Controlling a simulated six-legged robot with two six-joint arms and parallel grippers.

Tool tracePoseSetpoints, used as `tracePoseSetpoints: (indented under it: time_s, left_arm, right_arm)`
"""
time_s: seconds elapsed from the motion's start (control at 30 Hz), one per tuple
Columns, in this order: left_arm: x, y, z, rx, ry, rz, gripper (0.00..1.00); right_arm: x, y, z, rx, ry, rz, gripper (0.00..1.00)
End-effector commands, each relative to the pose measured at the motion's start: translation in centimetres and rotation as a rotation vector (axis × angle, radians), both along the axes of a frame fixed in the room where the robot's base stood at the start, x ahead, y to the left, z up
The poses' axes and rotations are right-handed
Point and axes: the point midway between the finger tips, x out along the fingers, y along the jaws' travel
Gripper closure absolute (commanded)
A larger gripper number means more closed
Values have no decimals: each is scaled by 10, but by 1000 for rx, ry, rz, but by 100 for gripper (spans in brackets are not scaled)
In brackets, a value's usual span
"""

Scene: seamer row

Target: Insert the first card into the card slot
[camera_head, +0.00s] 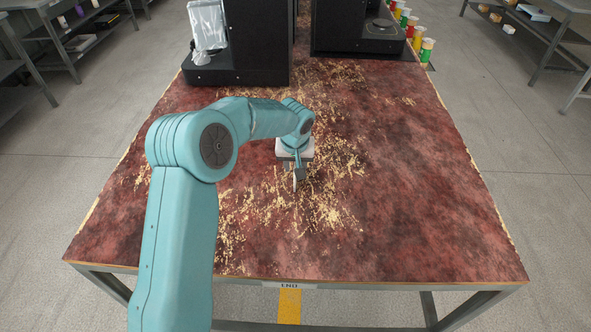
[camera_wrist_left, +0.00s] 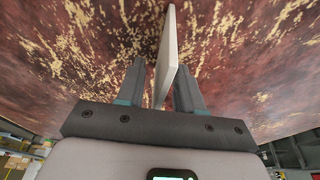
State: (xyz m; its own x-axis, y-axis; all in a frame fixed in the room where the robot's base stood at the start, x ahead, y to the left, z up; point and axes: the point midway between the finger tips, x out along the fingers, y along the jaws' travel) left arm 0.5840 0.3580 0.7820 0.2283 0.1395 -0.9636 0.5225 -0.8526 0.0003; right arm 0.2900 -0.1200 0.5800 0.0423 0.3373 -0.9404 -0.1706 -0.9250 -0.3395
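A thin white card (camera_wrist_left: 168,48) stands on edge between the two fingers of my left gripper (camera_wrist_left: 162,80) in the left wrist view. The fingers are apart, with a visible gap beside the card, so they look open around it. In the head view my left gripper (camera_head: 299,178) points down at the table top near its middle, and a small pale sliver shows at its tips. The card is mostly hidden there by the gripper. I cannot make out a card slot in either view. My right gripper is not in view.
The table (camera_head: 420,200) has a mottled red top with yellowish flecks. Two black machines (camera_head: 245,50) (camera_head: 358,28) stand at its far end, the left one with a clear bag (camera_head: 207,25). Coloured cups (camera_head: 426,50) line the far right. The right half of the table is clear.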

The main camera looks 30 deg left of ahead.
Motion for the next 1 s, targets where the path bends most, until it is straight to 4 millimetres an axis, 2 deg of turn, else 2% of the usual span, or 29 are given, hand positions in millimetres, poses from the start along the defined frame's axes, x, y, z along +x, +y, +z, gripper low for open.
tracePoseSetpoints:
  time_s: [0.03, 0.07, 0.1, 0.17, 0.57, 0.77, 0.87, 1.0]
  left_arm:
    - [0, 0, 0, 0, 0, 0, 64]
    - [0, 0, 0, 0, 0, 0, 70]
    - [0, 0, 0, 0, 0, 0, 83]
    - [0, 0, 0, 0, 0, 0, 100]
    - [0, 0, 1, 0, 0, 0, 100]
    - [1, 0, 11, 0, -2, 0, 100]
    - [1, 1, 29, 2, -5, 1, 100]
    - [1, 0, 67, 1, -8, 0, 100]
  right_arm:
    - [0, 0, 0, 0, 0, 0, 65]
    - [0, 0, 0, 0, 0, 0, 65]
    - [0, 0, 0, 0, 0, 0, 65]
    - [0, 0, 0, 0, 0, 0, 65]
    - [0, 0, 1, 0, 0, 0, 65]
    - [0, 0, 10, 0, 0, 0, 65]
    - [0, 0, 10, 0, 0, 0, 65]
    - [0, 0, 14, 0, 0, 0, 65]
